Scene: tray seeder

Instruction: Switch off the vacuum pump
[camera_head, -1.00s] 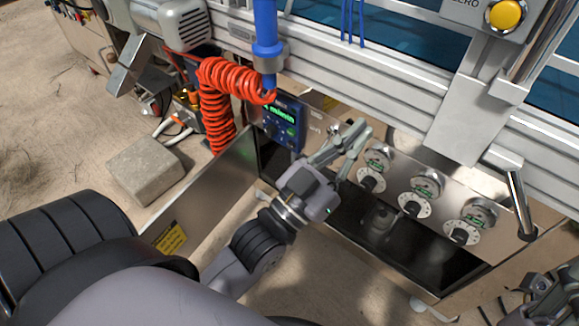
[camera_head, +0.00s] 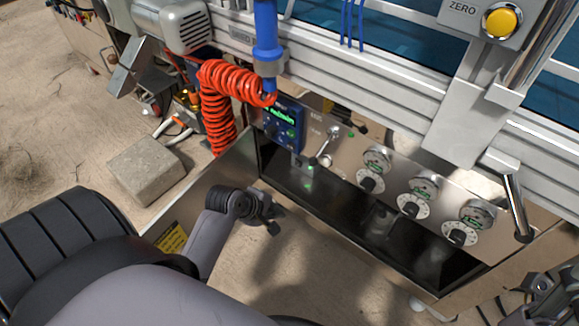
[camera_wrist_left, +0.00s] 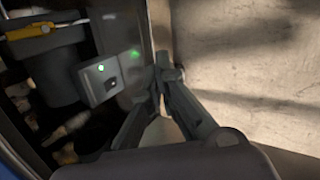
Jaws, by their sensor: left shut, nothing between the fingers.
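A small grey box with a lit green lamp and a dark button or switch (camera_wrist_left: 100,80) shows left of my fingers in the wrist view. It sits beside a dark cylindrical body (camera_wrist_left: 48,72), which may be the vacuum pump; I cannot tell for sure. In the head view a small grey box with a green glow (camera_head: 306,167) shows in the cabinet's dark opening, below the blue display. My left gripper (camera_head: 268,220) is low, in front of the cabinet, its fingers mostly hidden; in the wrist view its fingers (camera_wrist_left: 166,76) are shut and empty, apart from the box. Dark parts at bottom right (camera_head: 545,290) may be my right gripper.
The steel front panel carries a blue display (camera_head: 284,124), a metal toggle lever (camera_head: 325,147) and three gauges with white knobs (camera_head: 410,205). A red coiled hose (camera_head: 217,115) hangs left of it. A steel side plate (camera_head: 205,185) and a stone block (camera_head: 147,168) stand left.

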